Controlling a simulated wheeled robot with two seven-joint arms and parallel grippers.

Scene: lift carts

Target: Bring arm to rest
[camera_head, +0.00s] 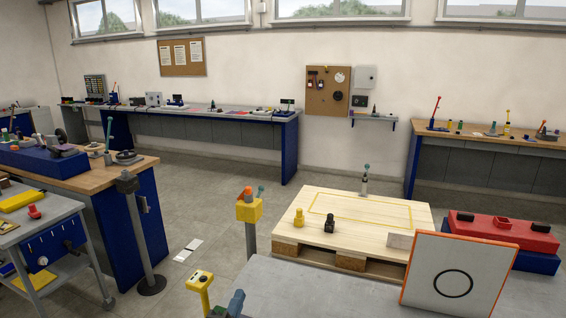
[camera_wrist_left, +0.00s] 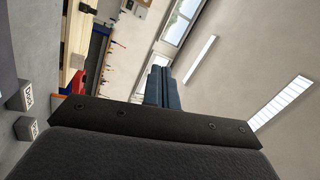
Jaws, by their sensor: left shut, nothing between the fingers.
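My left gripper (camera_head: 236,302) shows only as a small blue-grey tip at the bottom edge of the head view, low in front of the grey surface. In the left wrist view its two blue-grey fingers (camera_wrist_left: 160,87) are together with nothing between them. They point out into the room, with the wall and windows behind. My right gripper is in neither view.
A grey surface (camera_head: 300,290) lies in front, carrying a tilted orange-edged panel (camera_head: 425,268) with a black circle. A yellow-topped post (camera_head: 200,280) stands near my left gripper. Behind are a wooden pallet (camera_head: 385,205) and red-and-blue equipment (camera_head: 515,232). Open floor (camera_head: 200,220) lies left of centre.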

